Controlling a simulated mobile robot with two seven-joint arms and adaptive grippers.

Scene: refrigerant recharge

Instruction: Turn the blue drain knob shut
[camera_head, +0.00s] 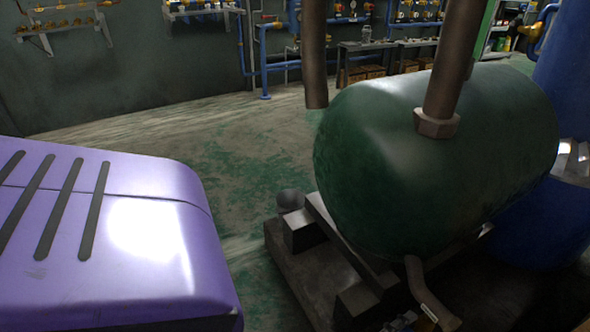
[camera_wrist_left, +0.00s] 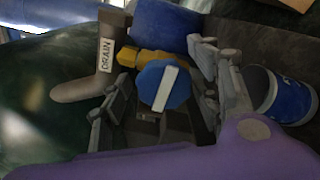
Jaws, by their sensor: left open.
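The blue drain knob (camera_wrist_left: 165,86), round with a white bar across its face, shows in the left wrist view. The white bar stands steeply, slightly tilted. In the head view the drain pipe (camera_head: 428,292) leaves the underside of the green tank (camera_head: 430,165); the knob cannot be made out there. My right gripper is not in view.
A thick brown pipe (camera_head: 455,60) rises from the tank, and another pipe (camera_head: 315,50) hangs beside it. The tank rests on a dark base (camera_head: 305,270). A blue cylinder (camera_head: 565,80) stands at the right. Open floor (camera_head: 220,150) lies behind, before wall pipework.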

